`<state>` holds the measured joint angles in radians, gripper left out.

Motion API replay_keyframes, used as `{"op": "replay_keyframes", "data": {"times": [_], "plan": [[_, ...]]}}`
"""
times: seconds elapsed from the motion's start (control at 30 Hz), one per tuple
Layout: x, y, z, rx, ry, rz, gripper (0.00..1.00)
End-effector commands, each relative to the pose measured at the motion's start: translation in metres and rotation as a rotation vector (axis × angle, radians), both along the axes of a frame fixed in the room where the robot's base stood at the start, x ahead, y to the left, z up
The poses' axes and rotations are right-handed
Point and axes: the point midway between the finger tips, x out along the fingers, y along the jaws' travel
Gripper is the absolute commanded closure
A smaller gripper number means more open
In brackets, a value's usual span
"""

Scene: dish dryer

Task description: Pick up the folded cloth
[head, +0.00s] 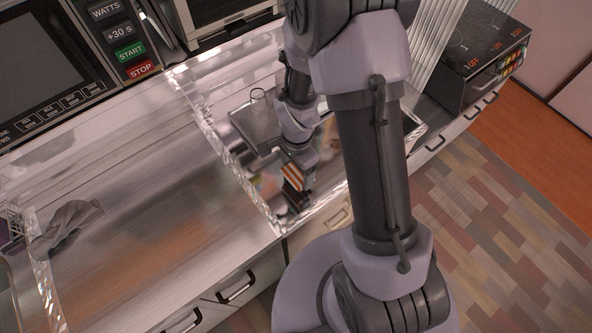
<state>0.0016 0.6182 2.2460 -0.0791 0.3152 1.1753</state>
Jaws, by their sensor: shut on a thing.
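My gripper (296,195) points down near the front edge of the counter, inside the clear-walled area at the middle of the head view. It is shut on a small striped bundle in orange, white and dark (293,174), which looks like the folded cloth. The fingertips are small and dark, so the exact grip is hard to see. I cannot tell whether the bundle touches the surface below. My own arm hides part of the area to the right.
A crumpled grey cloth (68,226) lies at the far left. A grey metal container (255,125) stands behind my gripper. Clear ridged walls (222,140) edge this area. A microwave (60,60) stands at the back left, a black hob unit (484,45) at the right. The left counter (150,215) is mostly bare.

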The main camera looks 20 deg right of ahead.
Motion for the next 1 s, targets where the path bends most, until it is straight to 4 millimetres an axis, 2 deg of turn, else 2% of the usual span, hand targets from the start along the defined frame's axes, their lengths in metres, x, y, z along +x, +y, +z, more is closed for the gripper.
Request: {"op": "replay_keyframes", "data": {"times": [0.27, 0.4, 0.57, 0.77, 0.9, 1.0], "plan": [[-0.071, -0.018, 0.005, 0.000, 0.007, -0.003, 0.69], [-0.105, -0.025, 0.021, 0.001, 0.015, -0.004, 0.69], [-0.112, -0.029, 0.021, 0.001, 0.013, -0.002, 0.69], [-0.128, -0.031, 0.019, 0.001, 0.010, -0.001, 0.69], [-0.147, -0.037, 0.014, 0.001, 0.008, -0.002, 0.69], [-0.152, -0.038, 0.012, 0.000, 0.006, -0.002, 0.69]]}}
